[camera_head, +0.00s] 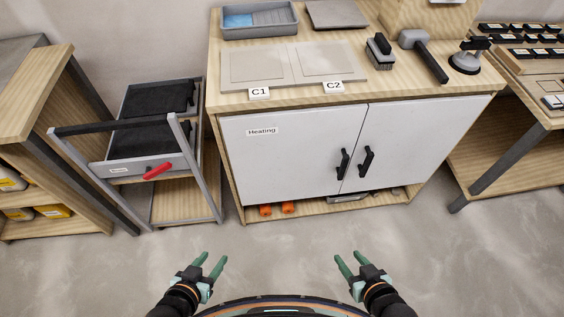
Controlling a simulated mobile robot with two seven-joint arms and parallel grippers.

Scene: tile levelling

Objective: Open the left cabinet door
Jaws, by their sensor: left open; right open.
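The cabinet has a white left door (282,158) with a "Heating" label, and it is shut. Its black handle (342,164) is near the door's right edge. The white right door (422,143) is shut too, with its own black handle (366,161) close beside the first. My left gripper (209,264) is open and empty, low over the floor in front of the cabinet, to the left of the left door's handle. My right gripper (348,264) is open and empty, below the handles in the picture. Both are clear of the cabinet.
On the cabinet top (349,91) are tiles marked C1 and C2, a blue-grey tray (259,20), a brush (379,50), a mallet (424,55) and a suction cup (469,58). A grey cart (180,140) stands left of the cabinet. The floor (282,240) in front is free.

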